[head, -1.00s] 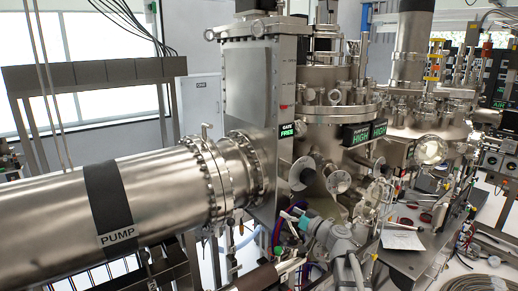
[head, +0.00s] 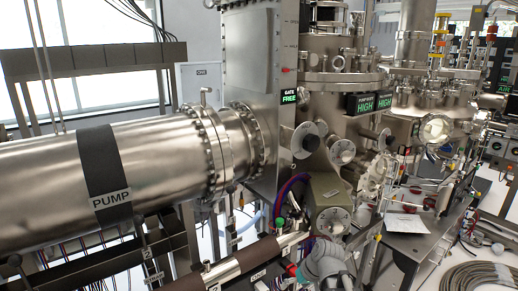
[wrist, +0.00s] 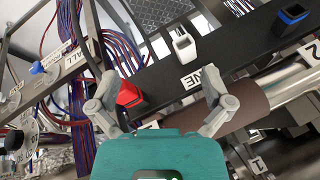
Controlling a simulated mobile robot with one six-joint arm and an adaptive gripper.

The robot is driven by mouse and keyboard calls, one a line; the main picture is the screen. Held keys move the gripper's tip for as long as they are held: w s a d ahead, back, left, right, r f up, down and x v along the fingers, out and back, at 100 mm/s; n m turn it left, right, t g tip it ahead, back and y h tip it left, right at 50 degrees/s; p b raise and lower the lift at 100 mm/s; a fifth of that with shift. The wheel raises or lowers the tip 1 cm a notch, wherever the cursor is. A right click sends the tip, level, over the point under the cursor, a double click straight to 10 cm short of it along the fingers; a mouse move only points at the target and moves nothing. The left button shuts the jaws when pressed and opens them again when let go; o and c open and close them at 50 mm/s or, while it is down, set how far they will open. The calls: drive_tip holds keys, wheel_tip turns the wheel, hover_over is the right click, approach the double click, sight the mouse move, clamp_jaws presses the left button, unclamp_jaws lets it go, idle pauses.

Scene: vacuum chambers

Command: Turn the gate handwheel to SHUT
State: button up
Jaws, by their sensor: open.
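The gate valve body (head: 250,60) is a tall flat metal housing at the end of the PUMP pipe in the head view. Its small sign (head: 290,97) reads GATE FREE. A round metal disc (head: 305,140) on a short stem sticks out below the sign; it looks like the gate handwheel, but I cannot be sure. My gripper (wrist: 160,103) is open in the wrist view, with its two grey fingers spread and nothing between them. It is well below the disc, over pipes and a rail. I cannot make out the handwheel in the wrist view.
The large PUMP pipe (head: 50,195) fills the left. A brown-sleeved pipe (head: 230,262) runs low in front. In the wrist view, a dark rail carries a red holder (wrist: 129,94), a white holder (wrist: 184,45) and a blue-topped holder (wrist: 292,16). Red and blue cables hang at left.

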drive_tip(key=s+d+f+m+g+h+b, duration=0.2)
drive_tip(key=s+d+f+m+h+b, duration=0.1)
drive_tip(key=s+d+f+h, duration=0.2)
drive_tip(key=shift+s+d+f, duration=0.3)
drive_tip(key=shift+s+d, duration=0.25)
drive_tip(key=shift+s, duration=0.1)
drive_tip(key=c, duration=0.6)
